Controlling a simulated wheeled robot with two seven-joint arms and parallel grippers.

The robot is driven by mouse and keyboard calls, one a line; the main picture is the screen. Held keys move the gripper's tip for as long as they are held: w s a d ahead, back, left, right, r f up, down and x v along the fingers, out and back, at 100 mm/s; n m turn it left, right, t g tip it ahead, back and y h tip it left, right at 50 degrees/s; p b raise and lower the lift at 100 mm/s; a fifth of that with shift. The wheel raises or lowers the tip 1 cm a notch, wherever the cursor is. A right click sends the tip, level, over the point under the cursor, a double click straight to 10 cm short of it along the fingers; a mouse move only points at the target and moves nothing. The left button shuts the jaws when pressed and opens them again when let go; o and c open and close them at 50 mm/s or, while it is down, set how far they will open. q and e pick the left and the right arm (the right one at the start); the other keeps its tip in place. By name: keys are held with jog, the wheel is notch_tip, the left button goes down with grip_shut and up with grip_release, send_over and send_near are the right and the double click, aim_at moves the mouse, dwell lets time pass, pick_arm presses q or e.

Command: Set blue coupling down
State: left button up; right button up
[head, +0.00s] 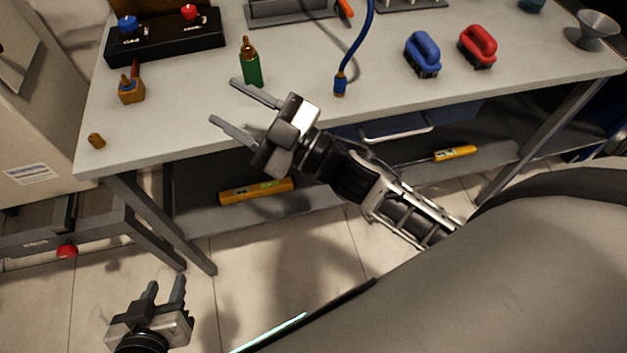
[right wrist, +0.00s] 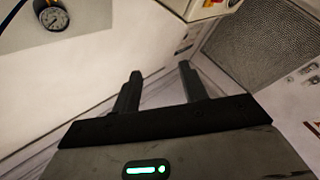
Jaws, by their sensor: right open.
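A blue coupling with a brass end (head: 340,86) is at the lower end of a blue hose (head: 360,42), over the table's middle. Whether it touches the tabletop I cannot tell. My right gripper (head: 223,101) is open and empty above the table's front left part, left of the coupling. Its spread fingers also show in the right wrist view (right wrist: 158,88), with nothing between them. My left gripper (head: 166,282) is open and empty, low at the bottom left, in front of the table.
A green bottle-like piece (head: 251,68) stands close to my right gripper. A black block (head: 165,38) with blue and red knobs, a small brass-coloured fitting (head: 131,92) and a brass plug (head: 97,141) lie left.

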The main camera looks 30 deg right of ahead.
jog(key=s+d+f+m+g+h, duration=0.2)
jog(key=s+f+m+g+h, duration=0.1)
jog(key=f, duration=0.7)
jog(key=s+d+f+m+g+h, duration=0.3)
jog(key=s+f+m+h, duration=0.3)
jog(key=s+f+m, duration=0.2)
notch_tip(320, 180, down, 2)
jog(key=shift+s+d+f+g, duration=0.15)
jog(key=shift+s+d+g, duration=0.15)
jog(key=shift+s+g, duration=0.15)
